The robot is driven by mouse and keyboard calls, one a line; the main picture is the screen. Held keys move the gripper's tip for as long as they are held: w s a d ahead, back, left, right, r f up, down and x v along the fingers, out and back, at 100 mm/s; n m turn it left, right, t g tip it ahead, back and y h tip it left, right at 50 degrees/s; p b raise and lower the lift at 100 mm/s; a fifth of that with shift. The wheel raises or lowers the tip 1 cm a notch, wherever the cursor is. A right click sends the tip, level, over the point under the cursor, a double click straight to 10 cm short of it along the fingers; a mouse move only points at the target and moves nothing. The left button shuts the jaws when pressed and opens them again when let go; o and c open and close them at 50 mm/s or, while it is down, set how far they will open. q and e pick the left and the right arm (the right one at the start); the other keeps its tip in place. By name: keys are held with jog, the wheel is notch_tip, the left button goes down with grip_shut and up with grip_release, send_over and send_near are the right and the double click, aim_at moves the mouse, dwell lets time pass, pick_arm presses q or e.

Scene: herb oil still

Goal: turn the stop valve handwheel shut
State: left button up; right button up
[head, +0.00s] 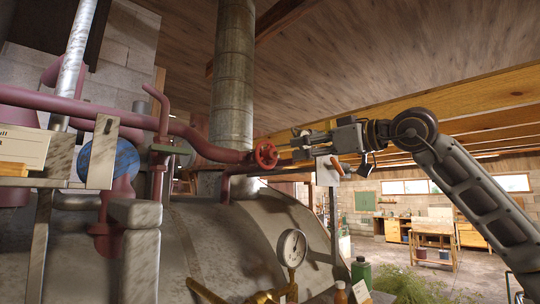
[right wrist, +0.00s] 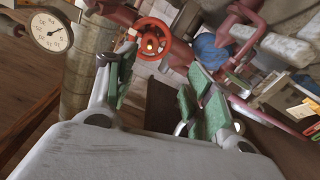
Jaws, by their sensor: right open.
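The stop valve handwheel (head: 266,155) is a small red spoked wheel on the dark red pipe, near the middle of the head view. In the right wrist view the handwheel (right wrist: 152,38) shows face-on, with a pale hub, beyond the fingertips. My right gripper (head: 299,146) is just right of the handwheel, its fingers pointing left toward it. In the right wrist view the gripper (right wrist: 158,85) is open, its green-padded fingers wide apart with nothing between them. The handwheel seems apart from the fingers. My left gripper is not in view.
A pressure gauge (head: 292,248) stands on a brass fitting below the handwheel. A tall metal flue (head: 232,75) rises behind the pipe (head: 205,145). The rounded still body (head: 270,225) lies underneath. A blue round part (head: 112,160) is at left. A green bottle (head: 361,272) stands lower right.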

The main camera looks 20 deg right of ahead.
aim_at(274, 153)
jog(key=shift+s+d+r+h, duration=0.15)
jog(key=shift+d+h, duration=0.1)
jog(key=shift+d, duration=0.15)
jog(key=shift+s+d+r+h, duration=0.15)
jog(key=shift+d+h, duration=0.1)
jog(key=shift+d, duration=0.15)
jog(key=shift+w, duration=0.1)
jog(key=x, duration=0.9)
jog(key=p+x, duration=0.1)
jog(key=x, duration=0.4)
jog(key=shift+r, duration=0.25)
jog(key=c, duration=1)
